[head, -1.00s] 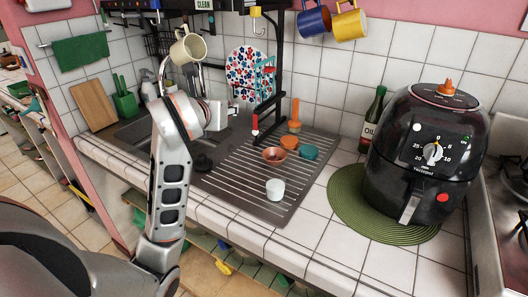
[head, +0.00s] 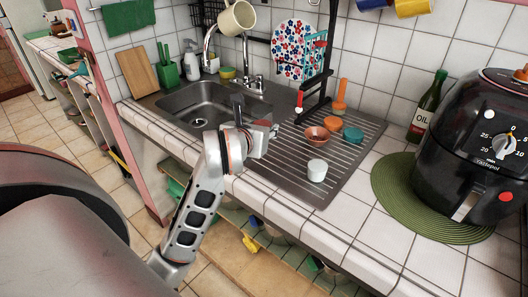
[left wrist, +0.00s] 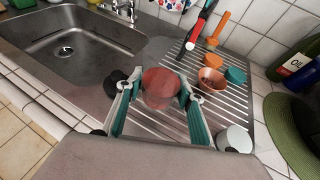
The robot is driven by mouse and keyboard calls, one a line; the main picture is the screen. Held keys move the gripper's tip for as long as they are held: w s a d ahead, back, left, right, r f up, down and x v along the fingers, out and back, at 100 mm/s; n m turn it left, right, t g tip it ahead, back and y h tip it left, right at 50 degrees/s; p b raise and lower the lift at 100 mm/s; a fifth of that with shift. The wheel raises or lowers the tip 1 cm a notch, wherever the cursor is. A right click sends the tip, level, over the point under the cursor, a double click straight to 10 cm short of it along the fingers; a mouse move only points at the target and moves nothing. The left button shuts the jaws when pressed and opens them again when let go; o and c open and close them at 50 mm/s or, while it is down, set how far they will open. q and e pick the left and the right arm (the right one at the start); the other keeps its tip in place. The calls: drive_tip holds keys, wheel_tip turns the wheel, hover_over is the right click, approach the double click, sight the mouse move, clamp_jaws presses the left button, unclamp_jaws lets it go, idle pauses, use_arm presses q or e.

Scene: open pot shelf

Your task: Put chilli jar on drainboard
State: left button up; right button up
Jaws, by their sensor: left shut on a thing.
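The chilli jar, a reddish see-through jar (left wrist: 160,88), is between the fingers of my left gripper (left wrist: 157,97) in the left wrist view. The gripper is shut on it. In the head view my left gripper (head: 268,130) is over the left part of the ribbed steel drainboard (head: 290,172), beside the sink; only a little red of the jar shows there. I cannot tell whether the jar touches the drainboard. My right gripper is not in view.
On the drainboard stand a white cup (head: 317,170), a copper bowl (head: 317,136), a teal bowl (head: 352,134) and an orange-handled tool (head: 340,95). The sink (head: 205,105) is at left. A black rack post (head: 328,60) rises behind.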

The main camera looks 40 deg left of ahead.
use_arm(q)
wheel_tip(320, 180, down, 7)
drive_tip(key=shift+r+b, duration=0.1)
drive_tip(key=shift+b, duration=0.7)
drive_tip(key=shift+f, duration=0.2)
drive_tip(key=o, duration=1.2)
